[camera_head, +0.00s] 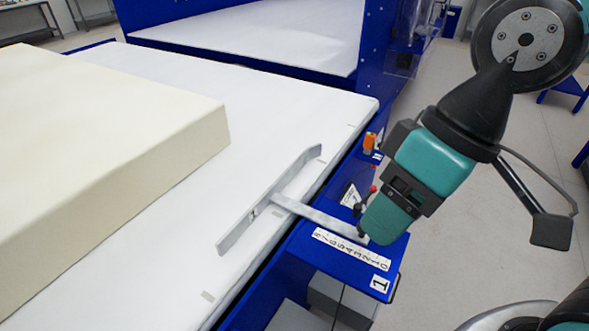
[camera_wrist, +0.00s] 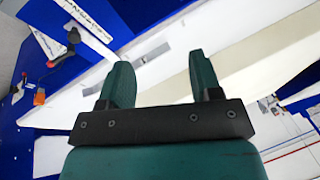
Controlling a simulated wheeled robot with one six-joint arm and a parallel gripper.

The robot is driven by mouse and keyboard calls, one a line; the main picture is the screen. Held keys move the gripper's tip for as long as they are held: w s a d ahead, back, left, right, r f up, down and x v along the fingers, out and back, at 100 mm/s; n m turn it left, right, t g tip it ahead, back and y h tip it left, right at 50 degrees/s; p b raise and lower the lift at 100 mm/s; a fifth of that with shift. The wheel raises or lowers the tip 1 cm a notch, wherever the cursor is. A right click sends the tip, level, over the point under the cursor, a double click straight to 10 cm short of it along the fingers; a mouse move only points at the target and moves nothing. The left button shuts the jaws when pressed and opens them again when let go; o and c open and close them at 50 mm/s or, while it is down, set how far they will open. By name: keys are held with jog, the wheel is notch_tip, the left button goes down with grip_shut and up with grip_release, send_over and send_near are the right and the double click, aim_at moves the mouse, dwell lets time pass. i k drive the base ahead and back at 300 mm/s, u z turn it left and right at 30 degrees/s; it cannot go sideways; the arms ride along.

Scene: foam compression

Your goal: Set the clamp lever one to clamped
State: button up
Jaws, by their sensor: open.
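A small black lever with a red tip (camera_head: 373,189) stands on the blue side rail, near a white printed label. In the wrist view a black lever with a round knob (camera_wrist: 73,36) shows at the upper left, outside the fingers. My gripper (camera_head: 382,222) is above the rail end, close in the picture to the lever and partly covering the rail behind it. Its teal fingers (camera_wrist: 160,68) are apart with nothing between them. A grey metal T-shaped clamp bar (camera_head: 270,200) lies over the white table, its arm reaching to the rail. Whether the bar presses down cannot be told.
A thick cream foam block (camera_head: 110,130) lies on the white table (camera_head: 320,115), left of the bar. The rail carries a number scale (camera_head: 350,248), a "1" label (camera_head: 380,284) and an orange knob (camera_head: 370,141). Open floor (camera_head: 470,200) lies to the right.

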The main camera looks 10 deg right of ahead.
aim_at(357, 209)
jog(key=k, duration=1.3)
jog(key=z, duration=0.6)
jog(key=i, duration=1.15)
jog(key=u, duration=0.6)
jog(key=i, duration=0.65)
jog(key=u, duration=0.15)
